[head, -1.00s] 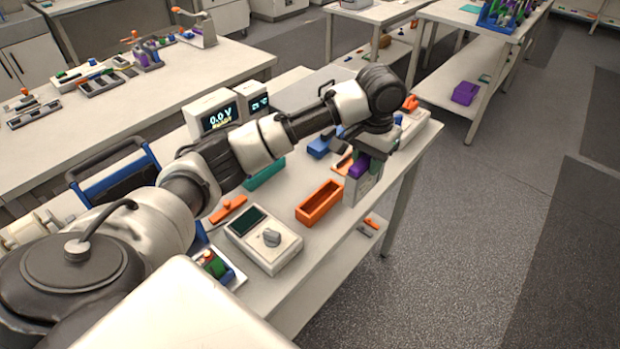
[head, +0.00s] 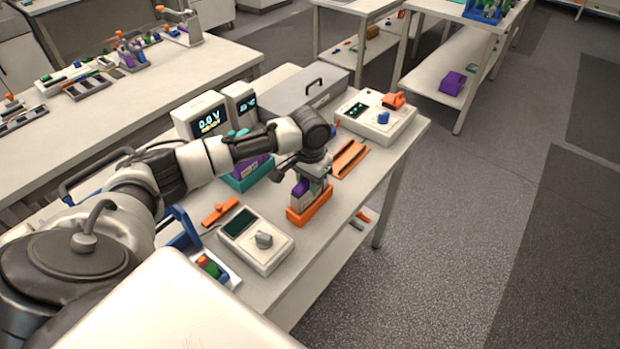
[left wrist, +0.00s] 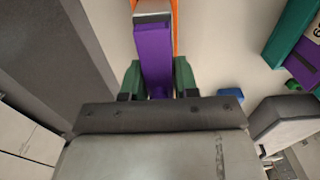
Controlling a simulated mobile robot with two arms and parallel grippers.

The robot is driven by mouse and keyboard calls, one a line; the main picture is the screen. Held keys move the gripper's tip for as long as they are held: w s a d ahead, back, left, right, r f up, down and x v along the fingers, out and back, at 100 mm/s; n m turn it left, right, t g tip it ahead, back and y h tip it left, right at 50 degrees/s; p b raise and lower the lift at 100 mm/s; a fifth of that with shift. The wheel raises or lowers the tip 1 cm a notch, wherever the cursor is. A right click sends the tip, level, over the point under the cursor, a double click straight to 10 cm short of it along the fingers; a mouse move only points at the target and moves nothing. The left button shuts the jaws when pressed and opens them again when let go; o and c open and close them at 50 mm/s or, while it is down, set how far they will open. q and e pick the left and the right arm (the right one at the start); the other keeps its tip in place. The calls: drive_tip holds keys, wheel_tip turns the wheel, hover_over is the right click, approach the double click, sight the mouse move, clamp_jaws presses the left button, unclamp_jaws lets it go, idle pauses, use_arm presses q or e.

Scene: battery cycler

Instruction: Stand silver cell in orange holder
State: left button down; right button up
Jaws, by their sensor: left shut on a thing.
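The orange holder (head: 309,213) is a rectangular open box on the table near its right edge. My left gripper (head: 311,180) points down over it with green-tipped fingers, shut on an upright cell (head: 302,190) with purple and silver faces, which I take as the silver cell. The cell's lower end is at the holder's opening; how deep it sits is hidden. In the left wrist view the cell (left wrist: 154,55) shows purple with a silver end between the fingers (left wrist: 157,82), and an orange strip of the holder (left wrist: 176,30) shows beside it. My right gripper is not in view.
A teal holder (head: 238,182) with a purple cell stands behind left. A white meter (head: 256,240) is in front left. An orange tray (head: 350,158) and a white device (head: 376,122) lie behind right. A blue-handled thing (head: 182,226) stands at left.

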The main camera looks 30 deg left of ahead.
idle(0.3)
use_arm(q)
drive_tip(key=c, duration=0.8)
unclamp_jaws()
drive_tip(key=shift+f, duration=0.15)
drive_tip(key=shift+c, duration=0.2)
drive_tip(key=shift+r, duration=0.4)
wheel_tip(320, 180, up, 12)
drive_tip(key=shift+f+b, duration=0.25)
drive_tip(key=shift+b, duration=0.6)
drive_tip(key=shift+f, duration=0.1)
